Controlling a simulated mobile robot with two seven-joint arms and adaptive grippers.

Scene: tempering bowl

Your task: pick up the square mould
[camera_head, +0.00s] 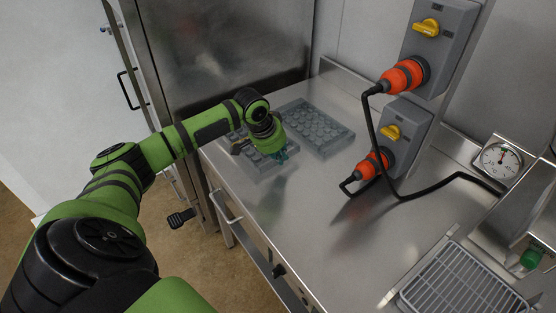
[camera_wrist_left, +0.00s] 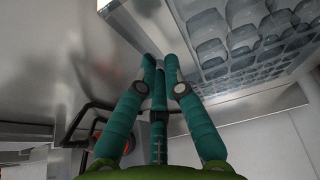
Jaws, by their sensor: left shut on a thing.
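A clear mould (camera_head: 261,165) with rows of cells is partly hidden by my left gripper on the steel counter's left side. In the left wrist view it is a clear plate (camera_wrist_left: 235,45) with squarish cells, which I take for the square mould. I cannot tell whether the mould is off the counter. A second clear mould (camera_head: 318,127) lies just behind, to the right. My right gripper is not in view.
The steel counter (camera_head: 310,205) is clear in front of the moulds. Grey switch boxes (camera_head: 404,135) with orange plugs (camera_head: 404,76) and a black cable stand to the right. A wire rack (camera_head: 462,285) and a dial gauge (camera_head: 500,160) are farther right.

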